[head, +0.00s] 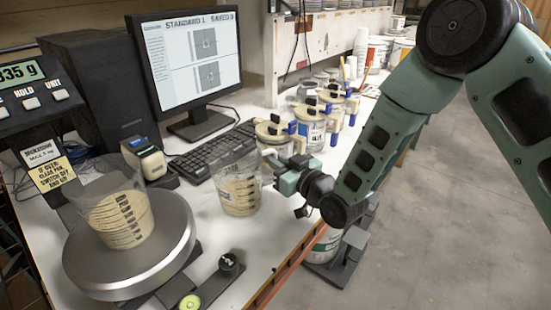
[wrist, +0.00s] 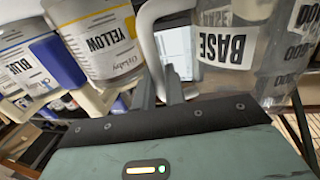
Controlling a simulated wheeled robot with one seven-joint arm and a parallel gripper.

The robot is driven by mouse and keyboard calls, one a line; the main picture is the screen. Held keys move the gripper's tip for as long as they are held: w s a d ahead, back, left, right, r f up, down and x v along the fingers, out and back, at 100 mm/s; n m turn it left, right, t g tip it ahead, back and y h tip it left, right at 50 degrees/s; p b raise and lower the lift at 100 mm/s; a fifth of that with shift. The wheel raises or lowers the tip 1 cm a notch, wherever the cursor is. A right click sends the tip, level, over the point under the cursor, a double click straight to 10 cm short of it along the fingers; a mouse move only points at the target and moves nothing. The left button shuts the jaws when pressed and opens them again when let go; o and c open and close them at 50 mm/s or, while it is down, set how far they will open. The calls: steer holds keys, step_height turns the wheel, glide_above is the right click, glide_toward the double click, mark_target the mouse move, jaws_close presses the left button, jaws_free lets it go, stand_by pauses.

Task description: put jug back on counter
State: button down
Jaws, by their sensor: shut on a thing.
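A clear jug with beige contents and dark markings (head: 240,193) is over the counter (head: 245,238), right of the scale. It looks upright; I cannot tell whether its base touches the counter. My gripper (head: 277,165) is at its right side, shut on its pale handle. In the wrist view the handle (wrist: 150,38) runs down to the fingertips of my gripper (wrist: 162,85), beside the jug's clear wall with a BASE label (wrist: 235,48). The fingers partly hide the handle. A second clear container with beige contents (head: 122,220) stands on the round scale plate (head: 95,275).
Lidded colorant canisters (head: 310,125) stand close behind my gripper; the wrist view shows the YELLOW one (wrist: 100,40) and the BLUE one (wrist: 25,60). A keyboard (head: 210,152) and monitor (head: 190,60) are behind the jug. A black knob (head: 230,263) is in front. The counter's right edge is near.

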steer(key=shift+f, duration=0.2)
steer(key=c, duration=1.5)
jaws_free()
steer(key=shift+o, duration=0.2)
steer(key=shift+r, duration=0.15)
